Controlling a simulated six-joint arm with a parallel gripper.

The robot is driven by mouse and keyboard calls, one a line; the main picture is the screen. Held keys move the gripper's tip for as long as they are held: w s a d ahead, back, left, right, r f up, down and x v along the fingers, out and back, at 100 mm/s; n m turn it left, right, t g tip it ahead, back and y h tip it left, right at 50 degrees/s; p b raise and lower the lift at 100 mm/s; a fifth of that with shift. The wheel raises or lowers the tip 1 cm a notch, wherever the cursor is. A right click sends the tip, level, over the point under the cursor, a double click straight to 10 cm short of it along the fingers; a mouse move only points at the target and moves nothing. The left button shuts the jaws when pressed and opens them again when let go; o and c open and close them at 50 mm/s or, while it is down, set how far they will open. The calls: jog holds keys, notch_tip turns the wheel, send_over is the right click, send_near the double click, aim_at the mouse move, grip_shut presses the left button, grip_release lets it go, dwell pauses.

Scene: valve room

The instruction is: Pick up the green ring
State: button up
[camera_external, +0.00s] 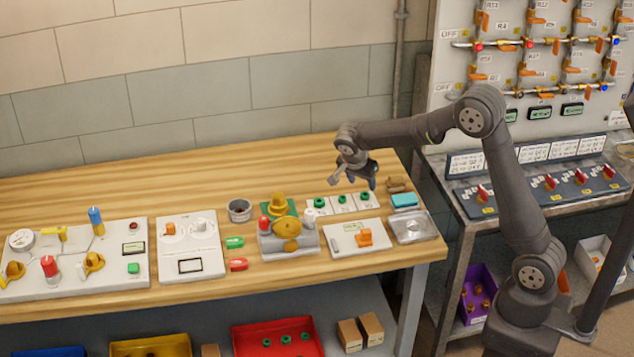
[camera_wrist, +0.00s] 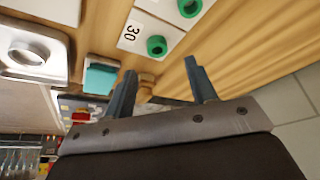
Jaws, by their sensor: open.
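Several green rings lie in view. Three sit on white cards at the back right of the wooden bench: a left one (camera_external: 320,202), a middle one (camera_external: 342,198) and a right one (camera_external: 364,195). My gripper (camera_external: 354,181) is open and empty, above and just behind these cards. In the wrist view, one green ring (camera_wrist: 156,45) on a card marked 30 shows ahead of the gap between my fingers (camera_wrist: 160,70), apart from them. Another green ring (camera_wrist: 189,8) is at the top edge, partly cut off. More green rings lie in a red bin (camera_external: 247,342) on the lower shelf.
A brown fitting (camera_external: 398,186) lies behind the block. A white panel with an orange valve (camera_external: 364,238) is in front, a yellow-handled grey fixture (camera_external: 287,243) left. Bare wood lies behind.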

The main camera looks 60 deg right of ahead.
aim_at(364, 196)
jog(key=x, duration=0.5)
jog(key=shift+s+a+f, duration=0.15)
jog(key=shift+a, duration=0.1)
jog(key=c, duration=1.1)
